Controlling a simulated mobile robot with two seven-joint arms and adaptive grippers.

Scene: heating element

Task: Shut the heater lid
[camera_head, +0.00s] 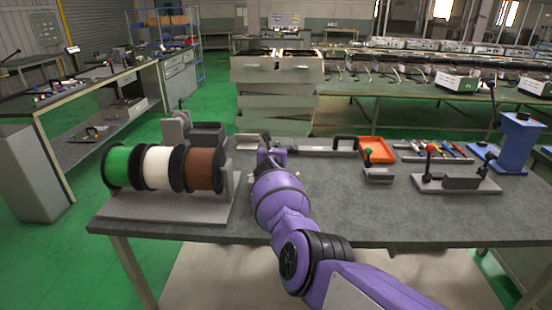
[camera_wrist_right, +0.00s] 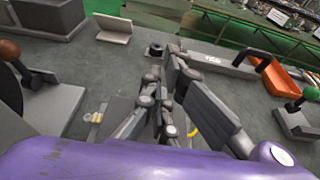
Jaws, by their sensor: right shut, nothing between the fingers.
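A long, low grey device with a black handle (camera_head: 345,138) lies at the back middle of the table. It may be the heater, but I cannot tell whether it has an open lid. In the right wrist view its pale label and grey body (camera_wrist_right: 215,58) lie to the upper right, with the black handle (camera_wrist_right: 262,56) at the far end. My right gripper (camera_wrist_right: 163,85) is shut and empty near the device's left end. In the head view, my purple arm mostly hides this gripper (camera_head: 268,157). I cannot tell whether it touches anything. My left gripper is not in view.
Green, white and brown spools (camera_head: 157,168) stand on a rack at left. An orange tray (camera_head: 375,149), a green-knobbed block (camera_head: 378,174) and a red-knobbed lever fixture (camera_head: 455,182) stand at right. A small angled grey piece (camera_wrist_right: 113,28) lies near the gripper. The front-right tabletop is clear.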

